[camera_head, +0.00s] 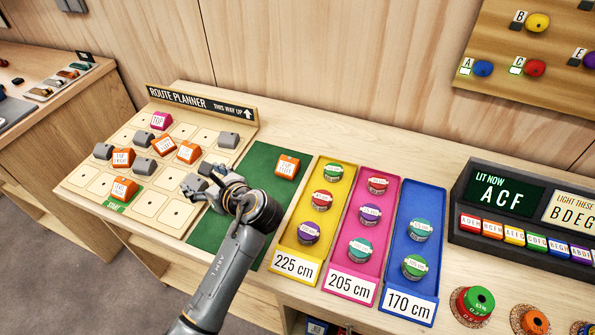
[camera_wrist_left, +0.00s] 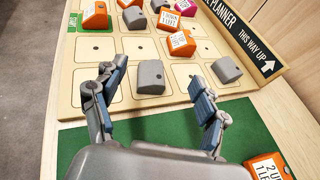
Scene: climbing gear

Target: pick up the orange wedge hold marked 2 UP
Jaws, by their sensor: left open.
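An orange wedge hold (camera_head: 287,165) with a white label lies on the green mat (camera_head: 262,158), right of the planner board. In the left wrist view it shows at the bottom right (camera_wrist_left: 266,167), partly cut off, its label starting "2 UP". My left gripper (camera_head: 206,183) is over the right edge of the planner board, left of the wedge and apart from it. In the left wrist view its fingers (camera_wrist_left: 158,75) are spread, with a grey block (camera_wrist_left: 150,78) beyond them on the board. Nothing shows held. My right gripper is not in view.
The route planner board (camera_head: 103,185) carries several orange wedges, grey blocks and a magenta wedge (camera_head: 160,120). Yellow (camera_head: 285,240), pink (camera_head: 391,200) and blue trays (camera_head: 433,205) with round holds stand right of the mat. The mat is otherwise largely bare.

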